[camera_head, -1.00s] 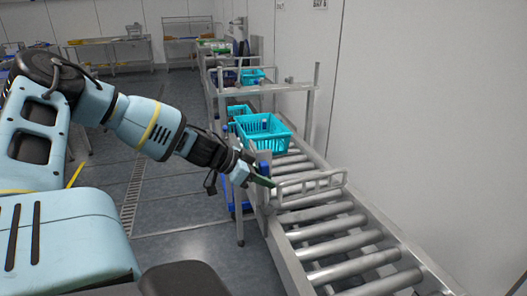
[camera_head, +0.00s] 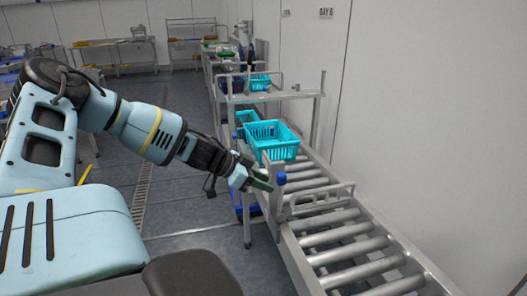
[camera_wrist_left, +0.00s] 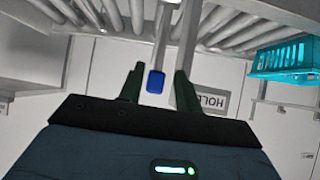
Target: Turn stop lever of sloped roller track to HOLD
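The stop lever shows as a blue knob (camera_head: 281,178) on a grey arm at the near left side of the sloped roller track (camera_head: 290,262). In the wrist view the blue knob (camera_wrist_left: 155,81) appears between my left gripper's two green fingers (camera_wrist_left: 159,88). The fingers are apart and not closed on it; whether the knob is at their depth I cannot tell. A sign reading HOLD (camera_wrist_left: 211,101) shows upside down beside the right finger. In the head view my left gripper (camera_head: 264,180) is just left of the knob. My right gripper is not in view.
A teal basket (camera_head: 273,141) sits on the rollers beyond the lever. A grey stop frame (camera_head: 322,198) spans the track. The near rollers (camera_head: 345,252) are empty. A white wall (camera_head: 435,120) borders the track on the right; open floor (camera_head: 190,215) lies left.

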